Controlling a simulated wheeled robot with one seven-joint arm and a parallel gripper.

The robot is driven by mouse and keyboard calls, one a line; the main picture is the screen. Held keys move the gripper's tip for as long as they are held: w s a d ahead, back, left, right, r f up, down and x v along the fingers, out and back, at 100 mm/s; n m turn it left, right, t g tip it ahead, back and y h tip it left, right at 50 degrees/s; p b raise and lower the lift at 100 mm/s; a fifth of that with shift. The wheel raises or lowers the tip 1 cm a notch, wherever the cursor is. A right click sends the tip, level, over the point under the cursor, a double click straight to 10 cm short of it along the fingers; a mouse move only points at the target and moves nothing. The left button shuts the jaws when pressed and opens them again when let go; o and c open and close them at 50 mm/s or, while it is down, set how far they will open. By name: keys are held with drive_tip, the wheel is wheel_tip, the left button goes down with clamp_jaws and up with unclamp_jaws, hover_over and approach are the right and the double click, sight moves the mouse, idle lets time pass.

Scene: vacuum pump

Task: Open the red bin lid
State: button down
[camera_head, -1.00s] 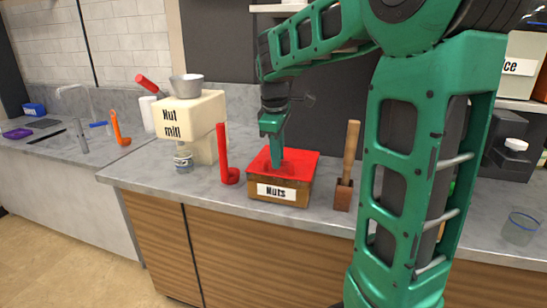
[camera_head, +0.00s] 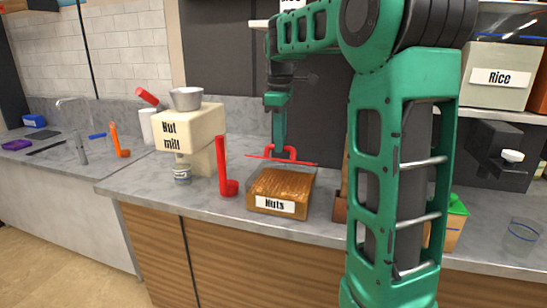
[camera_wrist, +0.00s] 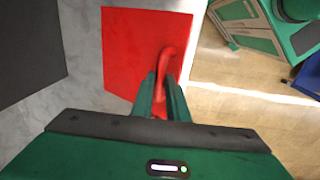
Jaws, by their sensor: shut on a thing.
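The red lid (camera_head: 258,157) is off the wooden bin labelled "Nuts" (camera_head: 275,204) and hangs level a little above it, seen nearly edge-on in the head view. The bin is open at the top and its brown contents show. My gripper (camera_head: 284,150) points down and is shut on the red handle of the lid. In the wrist view the lid (camera_wrist: 135,45) is a flat red panel, and its curved handle lies between the green fingers of my gripper (camera_wrist: 164,85).
A red ladle-like tool (camera_head: 222,170) stands left of the bin, with the nut mill (camera_head: 190,140) behind it. A wooden-handled tool is mostly hidden behind my arm. A green-lidded container (camera_head: 455,215) and a clear cup (camera_head: 522,232) stand right.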

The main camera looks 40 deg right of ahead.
drive_tip(key=w+d+r, duration=0.3)
drive_tip(key=d, duration=0.2)
drive_tip(key=shift+w+r, duration=0.25)
drive_tip(key=shift+w, duration=0.05)
drive_tip(key=c, duration=1.7)
unclamp_jaws()
drive_tip(key=shift+w+d+f, duration=0.1)
drive_tip(key=shift+r, duration=0.2)
drive_tip(key=r, duration=1)
drive_tip(key=shift+a+r, duration=0.3)
drive_tip(key=shift+a, duration=0.05)
